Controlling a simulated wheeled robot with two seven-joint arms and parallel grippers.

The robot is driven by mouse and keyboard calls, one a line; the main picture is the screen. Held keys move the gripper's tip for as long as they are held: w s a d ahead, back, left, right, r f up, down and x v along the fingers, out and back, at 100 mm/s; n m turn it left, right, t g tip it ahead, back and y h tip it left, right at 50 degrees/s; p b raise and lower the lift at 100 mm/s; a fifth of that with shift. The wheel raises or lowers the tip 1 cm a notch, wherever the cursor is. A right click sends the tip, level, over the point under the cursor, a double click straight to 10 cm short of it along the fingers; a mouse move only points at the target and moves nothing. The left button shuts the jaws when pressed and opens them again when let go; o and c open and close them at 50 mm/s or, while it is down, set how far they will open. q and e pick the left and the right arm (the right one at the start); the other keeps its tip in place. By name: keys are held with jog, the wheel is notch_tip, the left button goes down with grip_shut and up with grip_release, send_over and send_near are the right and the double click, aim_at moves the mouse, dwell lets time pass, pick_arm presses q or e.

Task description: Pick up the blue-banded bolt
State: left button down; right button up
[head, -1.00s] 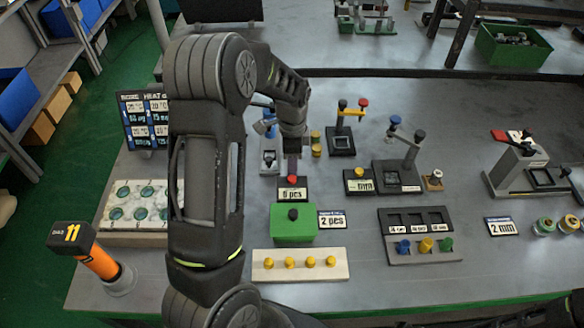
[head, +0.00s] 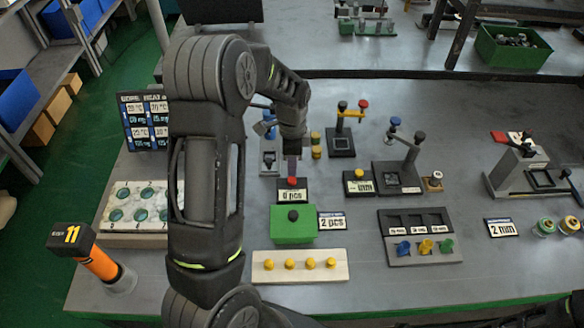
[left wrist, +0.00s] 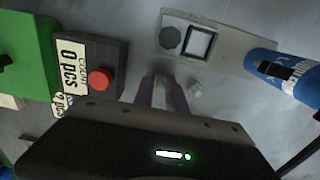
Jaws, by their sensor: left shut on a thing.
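My left gripper (head: 291,153) points down over the bench, just behind the red-button counter box (head: 292,190). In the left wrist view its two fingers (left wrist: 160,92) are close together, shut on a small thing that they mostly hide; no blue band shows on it. A grey plate (left wrist: 212,43) with a dark knob and a white square lies beyond the fingertips. My right gripper is out of view.
A green box (head: 293,232) and a pale strip with yellow knobs (head: 300,276) stand in front of the counter. A blue cylinder (left wrist: 283,72) lies right of the fingers. A lever stand (head: 403,160) is further right. Bench space between counter and dark tray is partly free.

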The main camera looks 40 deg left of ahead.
pick_arm(q)
jog(key=shift+r, duration=0.1)
dwell(0.3)
notch_tip(320, 180, up, 10)
jog(key=p, duration=0.6)
jog(key=shift+p, duration=0.3)
dwell(0.3)
jog(key=w+d+r+n+b, duration=0.1)
jog(key=w+d+r+n, duration=0.1)
jog(key=d+n, duration=0.3)
jog(key=w+d+r+n+b, duration=0.2)
jog(key=d+n, duration=0.3)
jog(key=d, duration=0.7)
jog(key=shift+d+n, duration=0.15)
jog(key=shift+n, duration=0.15)
